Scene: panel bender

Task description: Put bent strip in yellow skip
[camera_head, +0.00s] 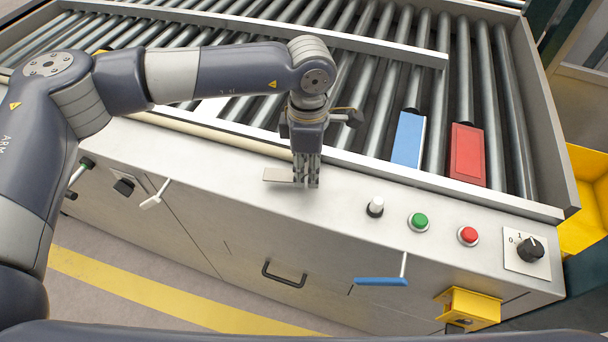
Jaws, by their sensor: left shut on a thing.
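My left gripper (306,182) points down over the front ledge of the roller machine, its fingers shut on a small grey metal piece, which appears to be the bent strip (278,175). The strip sticks out to the left of the fingers; the rest of it is hidden by them. I cannot tell whether it touches the ledge. The yellow skip (584,235) stands beyond the right end of the machine, partly cut off by the picture edge. It is well to the right of the gripper. My right gripper is not in view.
The ledge (225,160) carries a white-topped switch (375,207), a green button (419,221), a red button (468,236) and a black rotary knob (530,250). A blue block (409,139) and a red block (467,153) sit among the rollers. A blue-handled lever (381,281) juts from the front.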

